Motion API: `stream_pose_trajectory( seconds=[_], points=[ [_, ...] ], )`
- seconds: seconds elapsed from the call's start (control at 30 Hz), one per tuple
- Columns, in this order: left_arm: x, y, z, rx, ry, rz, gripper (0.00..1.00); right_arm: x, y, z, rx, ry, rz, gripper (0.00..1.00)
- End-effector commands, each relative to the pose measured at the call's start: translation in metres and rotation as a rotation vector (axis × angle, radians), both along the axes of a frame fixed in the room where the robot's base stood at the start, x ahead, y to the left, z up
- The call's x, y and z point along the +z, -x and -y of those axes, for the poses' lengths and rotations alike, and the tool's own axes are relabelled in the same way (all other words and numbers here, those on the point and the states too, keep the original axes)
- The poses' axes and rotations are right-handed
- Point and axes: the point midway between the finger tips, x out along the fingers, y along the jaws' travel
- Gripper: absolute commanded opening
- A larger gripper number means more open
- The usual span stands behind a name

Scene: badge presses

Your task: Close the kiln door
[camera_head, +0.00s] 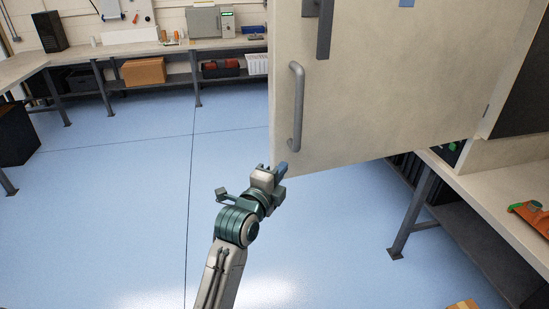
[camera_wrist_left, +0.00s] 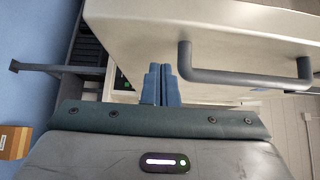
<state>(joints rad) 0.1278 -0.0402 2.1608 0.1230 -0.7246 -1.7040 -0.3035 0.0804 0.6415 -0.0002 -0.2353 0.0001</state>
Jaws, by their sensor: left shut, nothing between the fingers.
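The kiln door (camera_head: 380,90) is a large cream panel standing open at the upper right of the head view. A grey bar handle (camera_head: 297,108) is fixed upright near its left edge, and a darker grey latch bar (camera_head: 325,30) is above it. My left gripper (camera_head: 283,168) is just below the door's lower left corner, its blue fingers shut and empty. In the left wrist view the shut fingers (camera_wrist_left: 160,84) are by the edge of the door (camera_wrist_left: 230,30), with the handle (camera_wrist_left: 245,75) to their right. I cannot tell whether the fingers touch the door. My right gripper is out of view.
A bench (camera_head: 490,190) with an orange tool (camera_head: 533,215) stands at the right, below the door. Another bench (camera_head: 150,50) runs along the back wall, with a cardboard box (camera_head: 143,71) beneath it. The blue floor (camera_head: 120,200) at the left is clear.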

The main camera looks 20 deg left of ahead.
Motion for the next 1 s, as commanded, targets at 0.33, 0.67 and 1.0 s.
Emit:
stream_pose_trajectory(
  seconds=[0.33, 0.67, 1.0],
  points=[
    [0.001, -0.027, -0.025, 0.001, -0.001, 0.000, 0.00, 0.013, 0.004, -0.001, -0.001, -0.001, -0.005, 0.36],
    [-0.001, -0.029, -0.026, 0.001, 0.001, 0.000, 0.00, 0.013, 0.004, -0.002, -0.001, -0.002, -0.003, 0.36],
    [-0.003, -0.035, -0.033, -0.011, -0.001, 0.000, 0.00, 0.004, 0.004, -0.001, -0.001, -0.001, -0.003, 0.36]
  ],
)
